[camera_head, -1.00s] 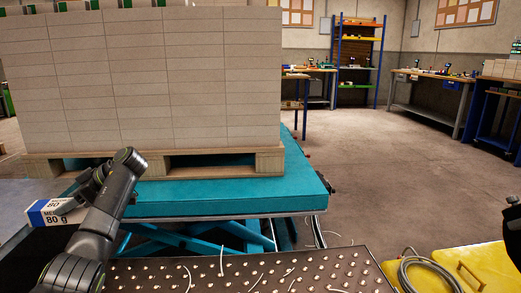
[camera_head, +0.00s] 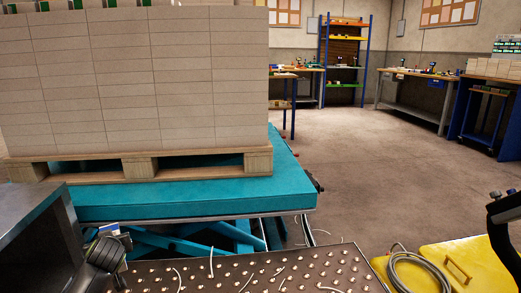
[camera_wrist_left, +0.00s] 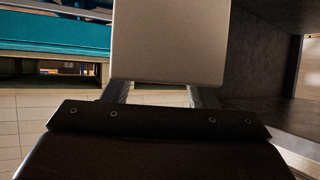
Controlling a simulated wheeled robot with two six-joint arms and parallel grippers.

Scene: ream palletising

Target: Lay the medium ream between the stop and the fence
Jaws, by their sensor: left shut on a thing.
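The medium ream (camera_wrist_left: 168,42) shows in the left wrist view as a plain pale block, upper middle. My left gripper (camera_wrist_left: 160,94) is shut on it, with a finger at each side below its near edge. In the head view only a small white and blue bit of the ream (camera_head: 109,229) shows at the lower left, behind my left wrist. Most of the ream and the fingers are hidden there. I cannot make out the stop or the fence in either view. My right gripper is not clearly in view.
A grey panelled structure (camera_head: 35,235) stands close at the left, beside my left wrist. A wooden pallet (camera_head: 140,168) stacked with reams (camera_head: 130,85) sits on a teal lift table (camera_head: 200,198). A ball-studded plate (camera_head: 250,272) lies in front; a yellow case (camera_head: 450,262) is at right.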

